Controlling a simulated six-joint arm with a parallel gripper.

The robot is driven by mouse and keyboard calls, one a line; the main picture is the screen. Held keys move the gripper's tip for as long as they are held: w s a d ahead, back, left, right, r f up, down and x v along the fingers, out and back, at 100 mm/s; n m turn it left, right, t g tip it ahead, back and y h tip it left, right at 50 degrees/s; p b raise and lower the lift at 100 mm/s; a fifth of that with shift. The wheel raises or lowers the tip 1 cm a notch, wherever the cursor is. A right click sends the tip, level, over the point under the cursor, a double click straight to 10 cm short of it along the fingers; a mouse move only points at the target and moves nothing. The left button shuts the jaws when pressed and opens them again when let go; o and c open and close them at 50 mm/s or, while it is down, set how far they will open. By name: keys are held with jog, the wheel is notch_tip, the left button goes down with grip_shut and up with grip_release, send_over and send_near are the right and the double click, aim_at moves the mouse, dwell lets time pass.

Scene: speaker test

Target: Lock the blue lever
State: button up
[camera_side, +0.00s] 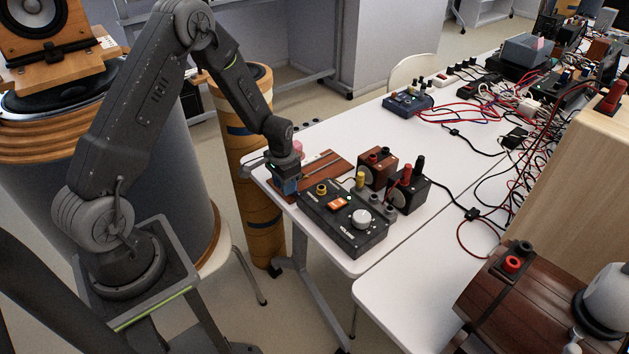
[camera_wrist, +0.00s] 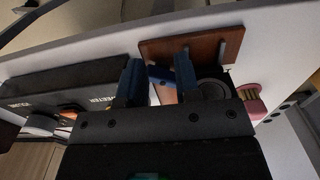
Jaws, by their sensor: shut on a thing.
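The blue lever (camera_wrist: 160,74) shows in the wrist view as a short blue bar between my two fingers, at the near part of a reddish-brown wooden board (camera_wrist: 205,44). My gripper (camera_wrist: 159,70) is closed around it, with one finger on each side. In the side view, my gripper (camera_side: 286,184) is low over the left end of the same board (camera_side: 327,166), and it hides the lever there. My fingers cover part of the lever, so its exact angle and any catch are hard to tell.
A black control box (camera_side: 345,218) with a white knob stands right beside my gripper. Two small terminal boxes (camera_side: 377,168) (camera_side: 407,190) stand behind it. A pink round part (camera_wrist: 250,97) is close by on the board's other side. Cables (camera_side: 478,118) clutter the back right; the table's middle (camera_side: 390,130) is clear.

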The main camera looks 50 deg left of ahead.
jog(key=o, duration=0.3)
jog(key=shift+s+a+f, duration=0.15)
jog(key=shift+a+f, duration=0.4)
jog(key=shift+a, duration=0.15)
jog(key=shift+o, duration=0.2)
jog(key=shift+s+a, duration=0.1)
jog(key=shift+s, duration=0.25)
grip_shut()
notch_tip(320, 180, up, 6)
jog(key=shift+w+r, duration=0.1)
